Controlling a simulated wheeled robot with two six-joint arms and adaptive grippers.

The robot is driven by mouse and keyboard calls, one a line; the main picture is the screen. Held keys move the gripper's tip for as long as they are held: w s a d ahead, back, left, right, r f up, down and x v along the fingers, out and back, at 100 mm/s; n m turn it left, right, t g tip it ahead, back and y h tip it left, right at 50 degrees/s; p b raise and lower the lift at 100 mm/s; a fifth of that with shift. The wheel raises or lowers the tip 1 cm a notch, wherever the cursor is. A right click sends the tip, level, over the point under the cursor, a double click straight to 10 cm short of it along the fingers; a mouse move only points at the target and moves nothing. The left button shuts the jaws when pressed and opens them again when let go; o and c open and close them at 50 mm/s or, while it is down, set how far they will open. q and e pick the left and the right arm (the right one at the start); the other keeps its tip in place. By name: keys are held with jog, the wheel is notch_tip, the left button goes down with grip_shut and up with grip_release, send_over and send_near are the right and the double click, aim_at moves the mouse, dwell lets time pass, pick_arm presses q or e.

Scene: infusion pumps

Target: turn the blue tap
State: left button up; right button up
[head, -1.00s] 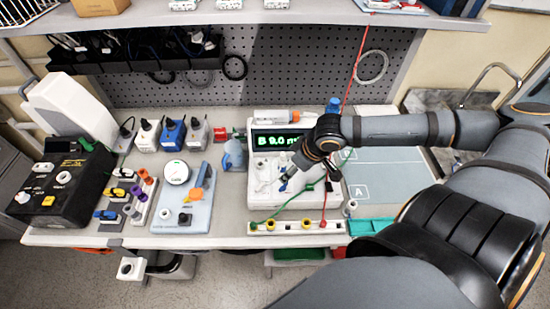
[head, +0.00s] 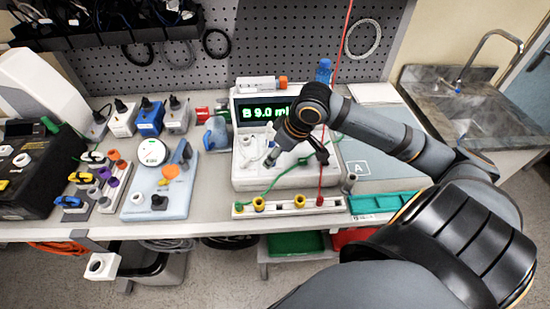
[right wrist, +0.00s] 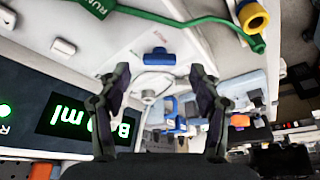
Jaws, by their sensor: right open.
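The blue tap (right wrist: 157,57) is a small blue lever on a round white base on the pump's sloping front, centred in the right wrist view. My right gripper (right wrist: 160,74) is open, with one finger on each side of the line to the tap. Nothing shows between the fingers, and I cannot tell whether they touch the tap. In the head view my right gripper (head: 274,154) points down over the front of the white infusion pump (head: 255,182) and hides part of it. The pump's green display (head: 262,112) reads "B 9.0 ml". My left gripper is not in view.
A pale blue board (head: 160,192) with a gauge and an orange lever stands left of the pump. A sink (head: 455,95) is at the right.

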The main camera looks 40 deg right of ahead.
jog(key=shift+w+a+f, duration=0.1)
jog(key=shift+w+f, duration=0.2)
jog(key=shift+f, duration=0.3)
jog(key=shift+w+f, duration=0.1)
jog(key=shift+f, duration=0.45)
jog(key=shift+w, duration=0.1)
jog(key=shift+c, duration=1.9)
jog(key=c, duration=0.8)
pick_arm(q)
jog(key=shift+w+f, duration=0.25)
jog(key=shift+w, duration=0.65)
pick_arm(e)
jog(key=shift+o, duration=0.2)
